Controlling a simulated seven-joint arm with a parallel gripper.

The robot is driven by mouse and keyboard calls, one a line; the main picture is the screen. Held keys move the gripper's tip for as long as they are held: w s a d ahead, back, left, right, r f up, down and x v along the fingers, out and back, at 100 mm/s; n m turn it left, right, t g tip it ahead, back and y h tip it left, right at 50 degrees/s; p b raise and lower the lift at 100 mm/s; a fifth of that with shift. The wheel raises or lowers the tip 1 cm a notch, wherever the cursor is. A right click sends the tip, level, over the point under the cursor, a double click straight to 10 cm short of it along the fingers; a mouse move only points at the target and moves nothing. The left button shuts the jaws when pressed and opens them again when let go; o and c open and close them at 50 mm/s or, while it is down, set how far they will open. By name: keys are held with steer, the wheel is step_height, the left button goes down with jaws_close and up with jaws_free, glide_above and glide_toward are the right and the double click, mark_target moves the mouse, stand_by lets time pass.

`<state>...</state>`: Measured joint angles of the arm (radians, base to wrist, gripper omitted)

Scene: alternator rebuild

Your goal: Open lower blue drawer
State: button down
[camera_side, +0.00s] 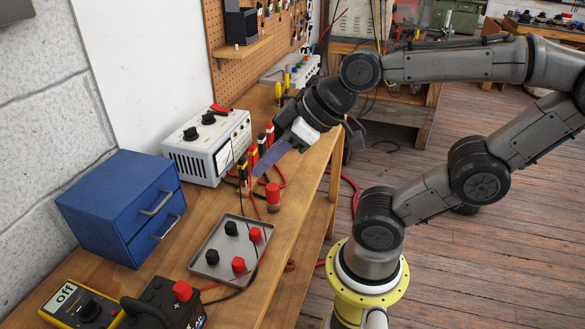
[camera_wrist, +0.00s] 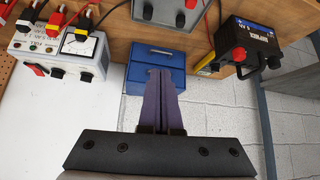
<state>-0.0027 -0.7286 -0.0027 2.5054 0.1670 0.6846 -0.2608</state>
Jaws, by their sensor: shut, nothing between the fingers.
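The blue drawer cabinet (camera_side: 100,205) stands on the bench at the left, its two drawers facing right. The upper drawer (camera_side: 148,209) and the lower drawer (camera_side: 155,240) both look closed. The lower drawer has a grey bar handle (camera_side: 167,228). My gripper (camera_side: 257,172) is shut and empty, its purple fingers pointing down and left above the bench, to the right of the cabinet and clear of it. In the wrist view, the cabinet (camera_wrist: 133,82) appears upside down beyond the fingertips (camera_wrist: 160,72), which hide part of its front.
A white power supply (camera_side: 208,145) stands behind the cabinet. Red and black clamps (camera_side: 262,148) and a red cylinder (camera_side: 273,195) are near my fingers. A grey tray (camera_side: 207,262) with knobs lies in front of the drawers. A multimeter (camera_side: 85,305) and a dark battery box (camera_side: 165,305) are nearer.

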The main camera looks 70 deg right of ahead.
mark_target(163, 223)
steer(key=shift+s+d+f+m+g+h, duration=0.7)
steer(key=shift+s+d+f+m+g, duration=0.4)
steer(key=shift+s, duration=0.95)
steer(key=w+a+r+n+t+y, duration=0.1)
steer(key=w+a+r+t, duration=0.15)
steer(key=w, duration=0.45)
steer(key=w+a+r+n+t+y, duration=0.1)
steer(key=w+a+t, duration=0.15)
steer(key=w, duration=0.35)
steer(key=shift+w+f+m+g+h, duration=0.3)
steer(key=shift+w+f, duration=1.85)
steer(key=shift+f, duration=0.9)
steer(key=shift+w+f+m+g+h, duration=0.25)
steer(key=shift+w+f+g+h, duration=0.1)
steer(key=shift+w+f, duration=2.3)
steer(key=shift+w+f+m+g+h, duration=0.3)
steer(key=shift+w+f, duration=1.4)
steer(key=shift+f, duration=1.75)
